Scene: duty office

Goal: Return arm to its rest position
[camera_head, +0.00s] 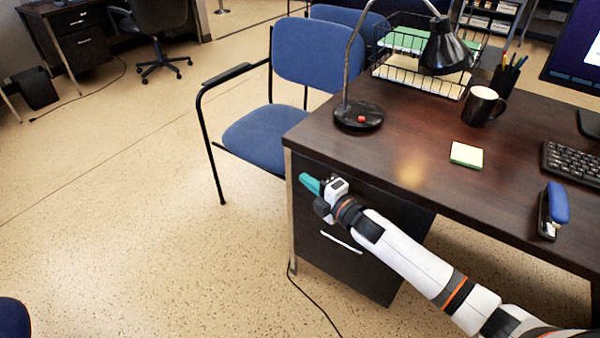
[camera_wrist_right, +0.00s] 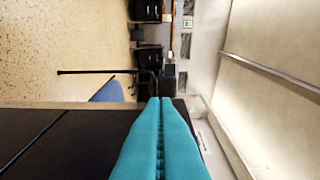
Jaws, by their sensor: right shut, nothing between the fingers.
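My right arm (camera_head: 410,262) reaches in from the bottom right of the head view, white with black and orange bands. My right gripper (camera_head: 309,184), with teal fingers, is at the front left corner of the dark desk (camera_head: 405,135), beside the drawer cabinet (camera_head: 345,260) under the top. Its fingers point to the left. In the right wrist view, the two teal fingers (camera_wrist_right: 160,135) lie together with nothing between them. My left gripper is in neither view.
On the desk are a lamp (camera_head: 358,116), a mug (camera_head: 481,105), sticky notes (camera_head: 466,154), a blue stapler (camera_head: 554,210), a keyboard (camera_head: 575,163) and a wire tray (camera_head: 420,75). A blue chair (camera_head: 262,135) stands left of the desk. The floor (camera_head: 130,220) at left is largely clear.

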